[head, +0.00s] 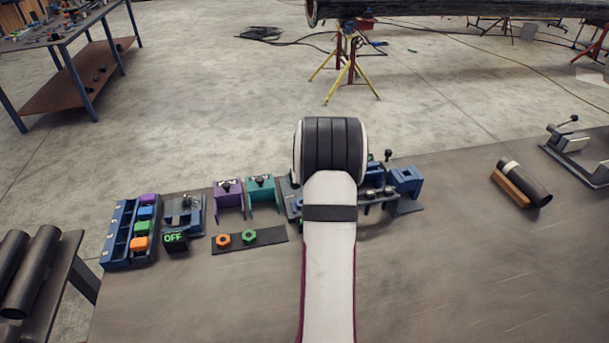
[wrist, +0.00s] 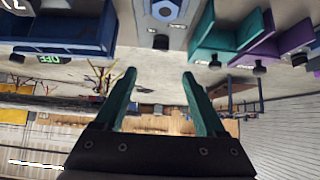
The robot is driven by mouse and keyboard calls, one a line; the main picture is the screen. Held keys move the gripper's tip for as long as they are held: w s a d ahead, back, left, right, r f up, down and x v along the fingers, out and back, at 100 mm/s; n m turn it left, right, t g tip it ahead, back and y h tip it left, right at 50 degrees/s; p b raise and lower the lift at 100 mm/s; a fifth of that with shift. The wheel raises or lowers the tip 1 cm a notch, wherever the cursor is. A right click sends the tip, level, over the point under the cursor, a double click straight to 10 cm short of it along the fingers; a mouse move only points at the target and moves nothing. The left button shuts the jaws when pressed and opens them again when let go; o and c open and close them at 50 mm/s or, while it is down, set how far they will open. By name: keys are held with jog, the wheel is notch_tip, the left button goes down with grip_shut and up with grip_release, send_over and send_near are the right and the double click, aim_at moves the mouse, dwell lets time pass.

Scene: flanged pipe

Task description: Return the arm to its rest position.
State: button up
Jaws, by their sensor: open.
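My arm (head: 329,240) reaches forward over the workbench in the head view, and its black and white joint hides part of the fixtures behind it. My gripper is hidden in the head view. In the wrist view my gripper (wrist: 161,92) shows two teal fingers spread apart, with nothing between them. The wrist view is upside down, with the bench fixtures along its top and the shop floor beyond the fingers.
A blue rack (head: 128,234) with coloured blocks, an OFF display (head: 175,238), purple (head: 228,198) and teal (head: 262,192) brackets, and orange (head: 223,240) and green (head: 249,237) nuts stand left of my arm. A dark pipe piece (head: 528,186) lies right. The bench's front right is clear.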

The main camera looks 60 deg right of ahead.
jog(key=v, duration=0.3)
jog(key=shift+s+a+r, duration=0.2)
jog(key=shift+r, duration=0.1)
